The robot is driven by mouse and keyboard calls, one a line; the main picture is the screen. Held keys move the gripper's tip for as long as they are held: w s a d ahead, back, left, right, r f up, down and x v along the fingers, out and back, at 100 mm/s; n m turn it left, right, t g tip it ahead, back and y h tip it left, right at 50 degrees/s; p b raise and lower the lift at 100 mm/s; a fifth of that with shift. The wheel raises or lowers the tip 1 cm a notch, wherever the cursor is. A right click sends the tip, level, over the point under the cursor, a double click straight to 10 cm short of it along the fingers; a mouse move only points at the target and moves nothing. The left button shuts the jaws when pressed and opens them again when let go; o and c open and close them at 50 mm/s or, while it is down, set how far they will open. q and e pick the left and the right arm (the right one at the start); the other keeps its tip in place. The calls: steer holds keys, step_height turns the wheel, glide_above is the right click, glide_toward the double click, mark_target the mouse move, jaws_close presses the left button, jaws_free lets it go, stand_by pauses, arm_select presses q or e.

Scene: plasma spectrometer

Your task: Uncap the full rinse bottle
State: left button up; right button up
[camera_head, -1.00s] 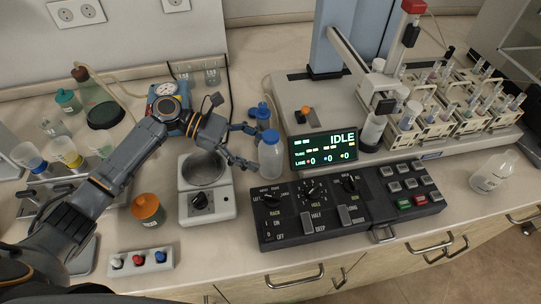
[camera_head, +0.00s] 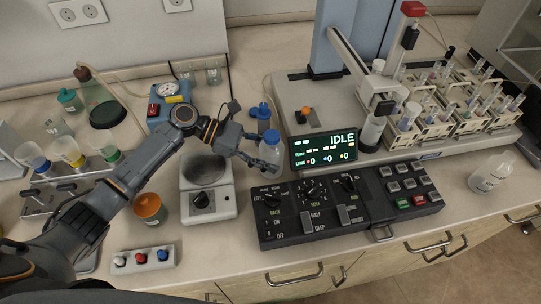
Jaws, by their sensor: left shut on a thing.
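A clear bottle with a blue cap (camera_head: 271,137) stands upright just left of the instrument's display. The cap is on the bottle. My left gripper (camera_head: 264,152) reaches in from the left and is shut on the bottle's body (camera_head: 271,156), below the cap. One finger is behind the bottle and one is at its front left side. Another blue-topped container (camera_head: 261,112) stands just behind it, partly hidden. I cannot read any label telling which one is full. My right gripper is not in view.
A display reading IDLE (camera_head: 323,150) is close to the bottle's right. A black control panel (camera_head: 350,205) lies in front. A white device with a round pan (camera_head: 208,203) stands to the left.

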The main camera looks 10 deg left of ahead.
arm_select(q)
steer(key=shift+r, duration=0.1)
step_height(320, 180, up, 18)
steer(key=b, duration=0.1)
stand_by(0.5)
steer(key=o, duration=0.8)
jaws_close()
